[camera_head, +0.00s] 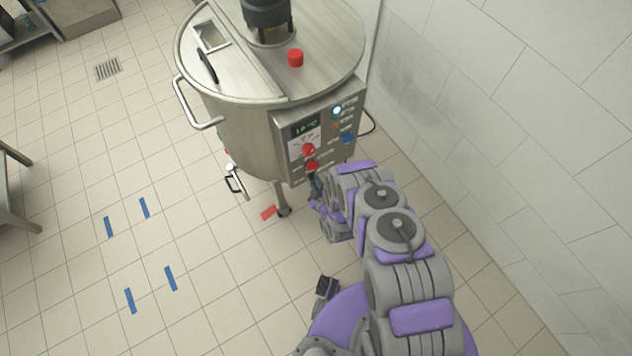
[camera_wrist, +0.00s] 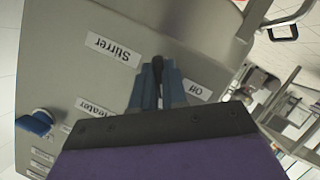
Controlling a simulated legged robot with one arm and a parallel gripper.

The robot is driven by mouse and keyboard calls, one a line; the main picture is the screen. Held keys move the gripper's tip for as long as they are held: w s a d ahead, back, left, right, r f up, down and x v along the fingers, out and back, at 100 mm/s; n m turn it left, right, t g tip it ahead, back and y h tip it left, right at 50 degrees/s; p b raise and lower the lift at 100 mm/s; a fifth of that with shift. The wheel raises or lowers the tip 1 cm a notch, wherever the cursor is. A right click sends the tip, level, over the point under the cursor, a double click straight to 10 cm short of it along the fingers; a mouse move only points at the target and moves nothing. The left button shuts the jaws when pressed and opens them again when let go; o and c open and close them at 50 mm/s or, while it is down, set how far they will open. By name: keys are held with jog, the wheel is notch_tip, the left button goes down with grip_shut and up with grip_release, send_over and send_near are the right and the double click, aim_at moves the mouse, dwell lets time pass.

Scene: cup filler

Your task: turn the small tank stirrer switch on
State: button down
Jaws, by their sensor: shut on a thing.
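The small tank (camera_head: 245,130) is a round steel vessel on legs, with a control panel (camera_head: 325,125) on its front right side. My gripper (camera_head: 316,184) is at the panel's lower edge. In the wrist view the panel is upside down, and my gripper's blue fingers (camera_wrist: 158,88) are closed around a dark switch piece (camera_wrist: 157,65). This stirrer switch sits between the "Stirrer" label (camera_wrist: 114,50) and the "Off" label (camera_wrist: 197,90). The fingers hide most of the switch, so its exact setting cannot be told.
A blue knob (camera_wrist: 36,123) is on the panel by the "Heater" label (camera_wrist: 93,108). Red knobs (camera_head: 308,150) sit above my gripper in the head view. The tiled wall (camera_head: 500,110) is close on the right. Floor with blue tape marks (camera_head: 109,227) is open at left.

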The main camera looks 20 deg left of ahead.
jog(key=shift+w+a+r, duration=0.2)
jog(key=shift+r, duration=0.1)
jog(key=m+g, duration=0.1)
jog(key=m+y, duration=0.1)
jog(key=m, duration=0.1)
jog(key=m+g+y+p, duration=0.1)
jog(key=shift+w+r+m+g, duration=0.1)
jog(key=shift+w+m+g, duration=0.2)
jog(key=shift+m, duration=0.1)
jog(key=shift+r, duration=0.1)
dwell(0.5)
jog(key=c, duration=1.2)
grip_release()
jog(key=shift+a, duration=0.1)
jog(key=shift+o, duration=0.2)
jog(key=shift+s+f, duration=0.25)
jog(key=shift+f, duration=0.05)
jog(key=shift+s+f, duration=0.1)
jog(key=shift+f, duration=0.05)
jog(key=p+v, duration=0.3)
jog(key=v, duration=1.4)
